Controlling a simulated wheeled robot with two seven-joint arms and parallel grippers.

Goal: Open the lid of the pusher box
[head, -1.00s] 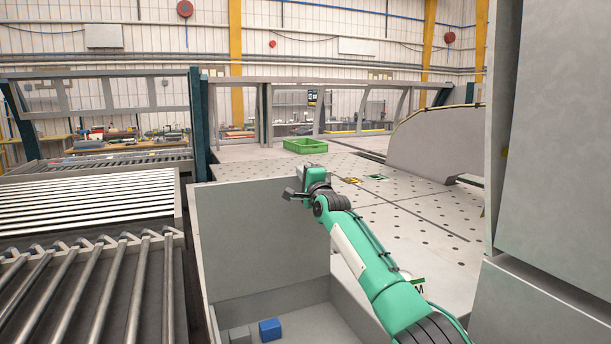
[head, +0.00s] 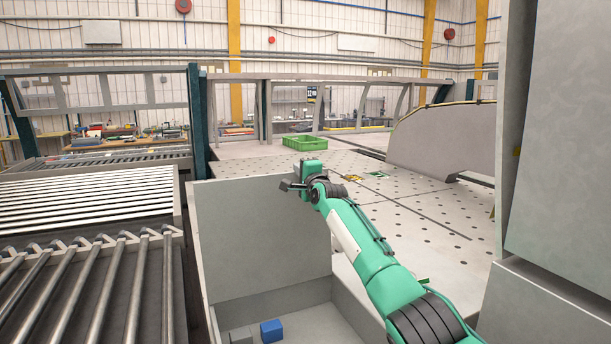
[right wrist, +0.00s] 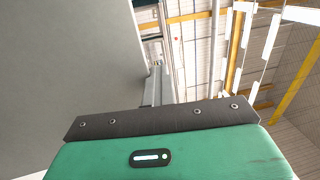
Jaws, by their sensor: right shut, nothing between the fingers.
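The pusher box's lid (head: 262,240) is a large grey panel standing upright in the head view. Below it the box (head: 335,312) is open, and a blue block (head: 271,330) and a grey block (head: 241,336) show inside. My right gripper (head: 287,185) is shut and empty at the lid's top edge, near its right end; I cannot tell whether it touches. A plain grey surface, likely the lid (right wrist: 55,65), fills the left of the right wrist view. The fingertips are hidden there. My left gripper is not in view.
A roller conveyor (head: 90,275) lies left of the box. A perforated table (head: 425,220) with a green crate (head: 305,141) extends behind and to the right. A tall grey cabinet (head: 560,140) stands close on the right.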

